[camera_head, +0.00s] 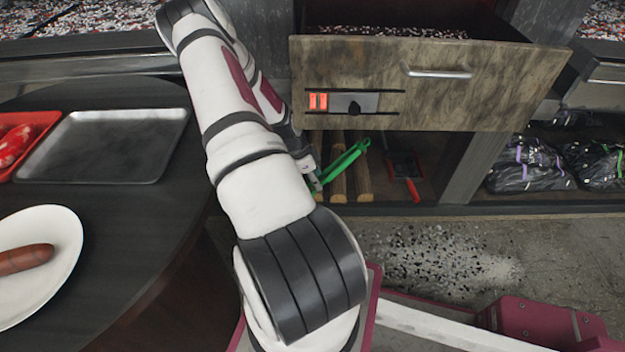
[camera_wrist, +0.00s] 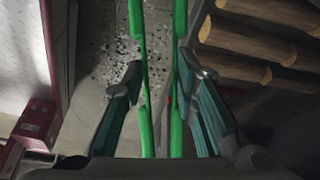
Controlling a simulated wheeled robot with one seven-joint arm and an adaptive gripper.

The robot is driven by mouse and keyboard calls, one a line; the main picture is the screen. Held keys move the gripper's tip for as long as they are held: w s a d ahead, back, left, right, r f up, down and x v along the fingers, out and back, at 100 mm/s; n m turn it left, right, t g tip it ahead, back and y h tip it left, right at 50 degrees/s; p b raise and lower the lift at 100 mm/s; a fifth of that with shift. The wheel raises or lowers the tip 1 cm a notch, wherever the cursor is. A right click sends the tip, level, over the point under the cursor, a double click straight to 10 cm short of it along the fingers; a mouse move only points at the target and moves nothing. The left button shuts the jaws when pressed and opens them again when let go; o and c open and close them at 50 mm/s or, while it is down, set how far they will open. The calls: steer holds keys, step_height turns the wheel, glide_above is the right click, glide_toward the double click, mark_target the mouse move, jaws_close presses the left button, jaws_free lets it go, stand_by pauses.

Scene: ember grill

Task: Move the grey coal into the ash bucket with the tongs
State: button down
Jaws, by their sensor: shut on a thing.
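The green tongs (camera_head: 347,160) show in the head view in front of the open shelf below the drawer, tilted up to the right. In the wrist view the two green arms of the tongs (camera_wrist: 180,22) run up the picture with a narrow gap between them. My gripper (camera_wrist: 161,82) has a finger on each outer side of these arms and is shut on the tongs. In the head view my gripper (camera_head: 315,178) is mostly hidden behind my arm. The tongs' tips run out of the wrist view. I cannot make out the grey coal or an ash bucket.
An open drawer (camera_head: 440,90) holding speckled bits juts out above the tongs. Logs (camera_head: 338,185) and a red-handled shovel (camera_head: 405,170) lie on the shelf below. Black bags (camera_head: 525,165) are at right. Pale grit (camera_head: 450,260) covers the floor. A table (camera_head: 130,235) is at left.

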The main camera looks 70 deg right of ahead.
step_height(320, 180, down, 8)
steer(key=b, duration=0.4)
stand_by(0.3)
steer(key=c, duration=1.4)
jaws_free()
steer(key=shift+c, duration=0.2)
steer(key=shift+r, duration=0.1)
step_height(320, 180, up, 6)
steer(key=p, duration=0.3)
steer(key=shift+c, duration=0.2)
